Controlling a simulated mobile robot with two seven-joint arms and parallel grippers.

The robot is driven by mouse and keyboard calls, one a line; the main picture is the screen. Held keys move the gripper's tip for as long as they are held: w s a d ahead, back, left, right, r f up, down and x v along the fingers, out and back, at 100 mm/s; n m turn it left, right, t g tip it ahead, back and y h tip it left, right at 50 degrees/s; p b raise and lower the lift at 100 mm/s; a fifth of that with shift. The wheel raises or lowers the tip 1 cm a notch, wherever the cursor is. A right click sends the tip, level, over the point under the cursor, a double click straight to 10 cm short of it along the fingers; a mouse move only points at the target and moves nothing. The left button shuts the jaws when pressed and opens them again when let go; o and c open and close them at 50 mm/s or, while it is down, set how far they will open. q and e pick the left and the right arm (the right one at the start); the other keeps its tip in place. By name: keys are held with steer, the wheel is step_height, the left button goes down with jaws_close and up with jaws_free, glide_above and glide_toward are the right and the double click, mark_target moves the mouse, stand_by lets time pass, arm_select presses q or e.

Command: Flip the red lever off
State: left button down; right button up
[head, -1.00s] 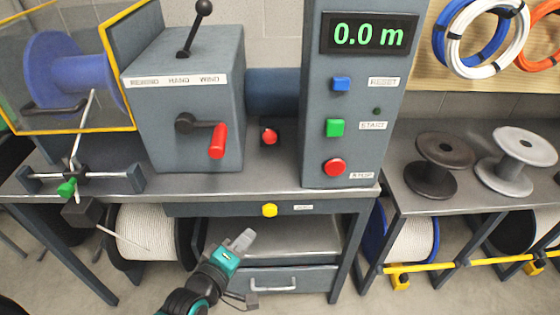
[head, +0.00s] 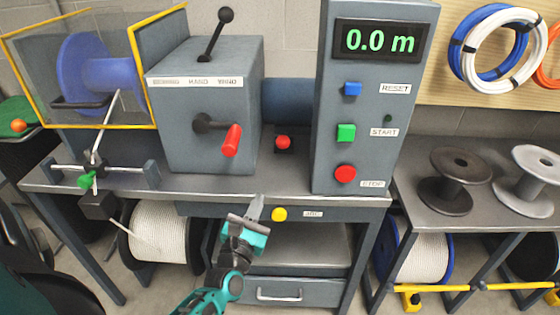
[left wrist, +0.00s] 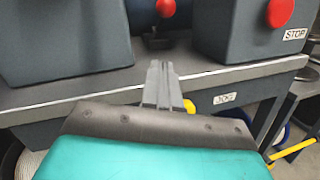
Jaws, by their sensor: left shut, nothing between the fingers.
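A small red ball-topped lever (head: 283,142) stands on a dark base on the bench, between the grey winder box and the display column. Its red knob also shows at the top of the left wrist view (left wrist: 166,7), straight beyond the fingertips and apart from them. A separate red crank handle (head: 232,140) hangs on a black arm at the box front. My left gripper (head: 254,208) is shut and empty, in front of the bench's front edge. In the left wrist view its fingers (left wrist: 160,75) point toward the knob. My right gripper is not in view.
The grey box (head: 205,100) with a black-knobbed lever (head: 218,35) stands left of the red lever. The display column (head: 365,100) with a red stop button (head: 345,174) stands right. A yellow button (head: 279,214) is on the bench front. Bare bench top (head: 270,180) lies before the lever.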

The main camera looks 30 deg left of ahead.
mark_target(284, 140)
arm_select(q)
steer(key=x, duration=0.9)
steer(key=shift+w+a, duration=0.1)
steer(key=shift+w, duration=0.2)
steer(key=shift+w+a+r+p, duration=0.1)
steer(key=shift+w+r+p, duration=0.4)
steer(key=shift+w+r, duration=0.95)
steer(key=shift+r, duration=0.15)
